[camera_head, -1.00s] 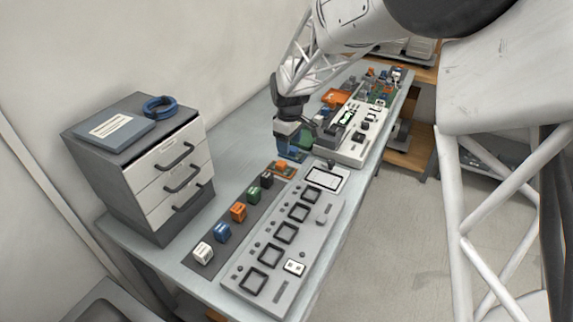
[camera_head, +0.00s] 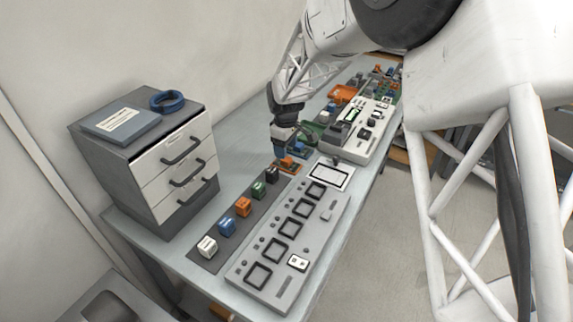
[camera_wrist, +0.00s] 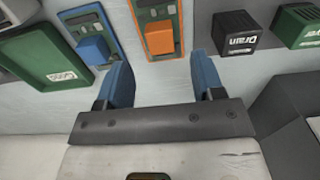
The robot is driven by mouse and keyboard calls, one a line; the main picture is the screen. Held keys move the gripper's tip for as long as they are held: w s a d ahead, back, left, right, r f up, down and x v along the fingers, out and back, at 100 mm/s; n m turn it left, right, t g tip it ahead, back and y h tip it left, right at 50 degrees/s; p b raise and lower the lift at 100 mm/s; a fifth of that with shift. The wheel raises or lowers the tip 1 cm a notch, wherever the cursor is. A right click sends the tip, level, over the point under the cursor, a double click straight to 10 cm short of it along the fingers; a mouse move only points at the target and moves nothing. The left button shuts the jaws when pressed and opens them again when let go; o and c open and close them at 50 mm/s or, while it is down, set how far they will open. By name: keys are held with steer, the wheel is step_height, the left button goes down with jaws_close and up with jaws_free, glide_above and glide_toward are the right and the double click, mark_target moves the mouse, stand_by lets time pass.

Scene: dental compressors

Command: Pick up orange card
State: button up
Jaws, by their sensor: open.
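The orange card (camera_wrist: 157,38) is a flat plate with an orange border, a green face and a raised orange block. In the wrist view it lies ahead of my gripper (camera_wrist: 162,82), whose two blue fingers are spread apart with nothing between them. The card is a little right of the fingers' left-right middle at its lower end, and no contact shows. In the head view the orange card (camera_head: 290,166) lies on the bench at the far end of a row of cubes, partly hidden by my gripper (camera_head: 284,154) just above it.
A blue card (camera_wrist: 92,47) lies close left of the orange one, with a green tray (camera_wrist: 45,62) beyond. A black "Drain" cube (camera_wrist: 235,34) stands to the right. A grey control panel (camera_head: 262,302) and a drawer cabinet (camera_head: 120,180) flank the cube row.

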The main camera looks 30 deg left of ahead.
steer(key=shift+f, duration=0.1)
steer(key=shift+a+f, duration=0.15)
steer(key=shift+f, duration=2.4)
steer(key=c, duration=1)
steer(key=shift+r, duration=5)
steer(key=d, duration=0.5)
steer(key=w+d+f, duration=0.1)
steer(key=d, duration=0.3)
steer(key=d+f, duration=0.1)
steer(key=d, duration=0.4)
steer(key=shift+w+d, duration=0.35)
